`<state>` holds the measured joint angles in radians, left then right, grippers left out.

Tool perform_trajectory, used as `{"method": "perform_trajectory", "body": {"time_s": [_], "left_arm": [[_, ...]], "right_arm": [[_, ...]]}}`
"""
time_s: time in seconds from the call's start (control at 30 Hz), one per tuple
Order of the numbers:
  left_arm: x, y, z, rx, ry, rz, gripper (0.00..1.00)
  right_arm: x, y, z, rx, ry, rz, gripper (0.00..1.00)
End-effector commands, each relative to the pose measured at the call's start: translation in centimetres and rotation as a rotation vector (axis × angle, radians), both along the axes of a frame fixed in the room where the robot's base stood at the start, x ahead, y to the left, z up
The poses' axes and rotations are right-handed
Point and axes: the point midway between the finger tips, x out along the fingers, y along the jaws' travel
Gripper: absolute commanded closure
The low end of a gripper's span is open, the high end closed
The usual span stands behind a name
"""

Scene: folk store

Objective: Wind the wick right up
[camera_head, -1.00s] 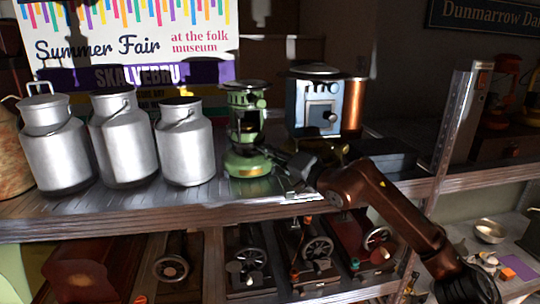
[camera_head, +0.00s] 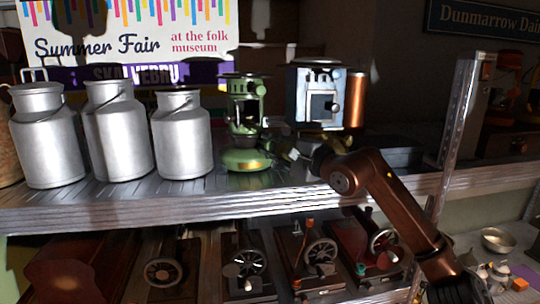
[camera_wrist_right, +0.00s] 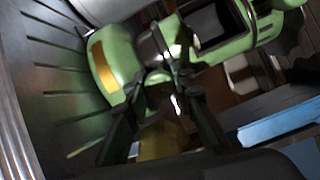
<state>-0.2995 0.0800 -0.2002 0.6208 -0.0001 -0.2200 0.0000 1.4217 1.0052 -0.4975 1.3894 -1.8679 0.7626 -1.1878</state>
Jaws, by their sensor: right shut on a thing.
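A green metal paraffin heater (camera_head: 247,160), with an upright burner body above a rounded tank, stands on the shelf beside the milk cans. My right gripper (camera_head: 281,147) reaches in from the right at the heater's right side, low, about level with the top of its tank. In the right wrist view the green tank (camera_wrist_right: 115,62), with an orange label, lies just beyond the fingers. My right gripper also shows there (camera_wrist_right: 168,84), its fingertips closed together on a small part at the heater's side, probably the wick knob, mostly hidden by the fingers. My left gripper is out of view.
Several grey milk cans (camera_head: 180,138) stand left of the heater. A blue-grey box-shaped device (camera_head: 313,98) with a copper cylinder (camera_head: 355,100) stands close to the right. The shelf edge (camera_head: 110,219) runs in front; old machines (camera_head: 245,268) fill the lower shelf.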

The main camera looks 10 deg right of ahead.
Motion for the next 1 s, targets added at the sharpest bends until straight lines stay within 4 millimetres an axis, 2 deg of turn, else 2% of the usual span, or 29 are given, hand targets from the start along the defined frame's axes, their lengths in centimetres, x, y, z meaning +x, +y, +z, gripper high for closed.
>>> {"method": "perform_trajectory", "body": {"time_s": [0.03, 0.3, 1.0], "left_arm": [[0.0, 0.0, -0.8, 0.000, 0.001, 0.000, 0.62], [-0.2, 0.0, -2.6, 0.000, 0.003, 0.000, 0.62], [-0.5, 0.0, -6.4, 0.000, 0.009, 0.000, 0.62]], "right_arm": [[0.1, 0.0, -0.5, 0.038, 0.026, 0.000, 1.00], [0.1, 0.1, -0.5, 0.259, 0.153, 0.000, 1.00], [0.1, 0.0, -0.5, 0.836, 0.483, -0.002, 1.00]]}}
